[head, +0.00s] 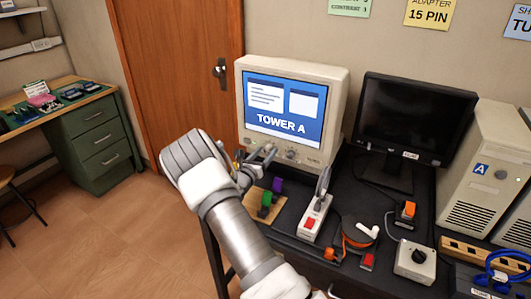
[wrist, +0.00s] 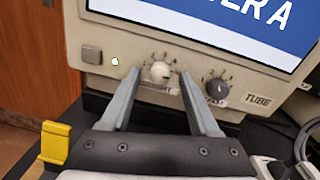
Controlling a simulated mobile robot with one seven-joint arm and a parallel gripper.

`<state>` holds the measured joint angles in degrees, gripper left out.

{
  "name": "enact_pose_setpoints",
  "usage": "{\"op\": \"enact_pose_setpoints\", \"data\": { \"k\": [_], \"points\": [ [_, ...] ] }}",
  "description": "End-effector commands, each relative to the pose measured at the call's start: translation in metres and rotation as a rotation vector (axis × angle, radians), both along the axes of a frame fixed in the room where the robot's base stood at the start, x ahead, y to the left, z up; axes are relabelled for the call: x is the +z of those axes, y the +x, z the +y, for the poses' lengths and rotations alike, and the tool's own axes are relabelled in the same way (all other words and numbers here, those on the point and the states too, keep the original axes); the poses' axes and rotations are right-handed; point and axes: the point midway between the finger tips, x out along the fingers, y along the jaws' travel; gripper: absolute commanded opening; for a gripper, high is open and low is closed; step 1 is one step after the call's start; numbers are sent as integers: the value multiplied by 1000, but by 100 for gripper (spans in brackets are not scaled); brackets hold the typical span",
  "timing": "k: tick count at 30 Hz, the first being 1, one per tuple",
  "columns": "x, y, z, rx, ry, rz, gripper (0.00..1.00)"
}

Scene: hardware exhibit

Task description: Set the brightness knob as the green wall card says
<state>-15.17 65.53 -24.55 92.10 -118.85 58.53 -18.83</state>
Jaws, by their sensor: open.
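The CRT monitor (head: 336,112) stands on the dark desk, its screen reading TOWER A. In the wrist view, a light knob (wrist: 160,71) sits on its lower front, ringed by tick marks; the label below is partly hidden by my fingers but shows "IGHT". A dark grey knob (wrist: 217,89) sits to its right. My gripper (head: 263,157) is open, with one finger on either side of the light knob in the wrist view; I cannot tell whether they touch it. The light knob's exact setting is unclear. The green wall card (head: 349,6) is cut off at the top; its lower line seems to read CONTRAST 3.
A square button and a lit green light (wrist: 115,62) are left of the knobs. A black monitor (head: 415,113) stands to the right. Colored blocks (head: 265,205), a power strip (head: 315,218) and an orange cable reel (head: 358,238) crowd the desk below my gripper.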

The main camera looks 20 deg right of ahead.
Motion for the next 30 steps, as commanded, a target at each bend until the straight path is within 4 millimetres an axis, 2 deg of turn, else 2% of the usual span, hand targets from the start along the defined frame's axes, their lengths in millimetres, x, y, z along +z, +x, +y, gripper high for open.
{"op": "enact_pose_setpoints", "data": {
  "k": [10, 11, 18, 21, 30],
  "points": [
    [0, 3, -4, 0, 0, 0, 62],
    [0, 3, -4, 0, 0, 0, 59],
    [0, 3, -3, 0, 1, 1, 15],
    [0, 3, -3, 0, 1, 1, 0],
    [0, 3, -3, 0, -5, 7, 0]
  ]
}}
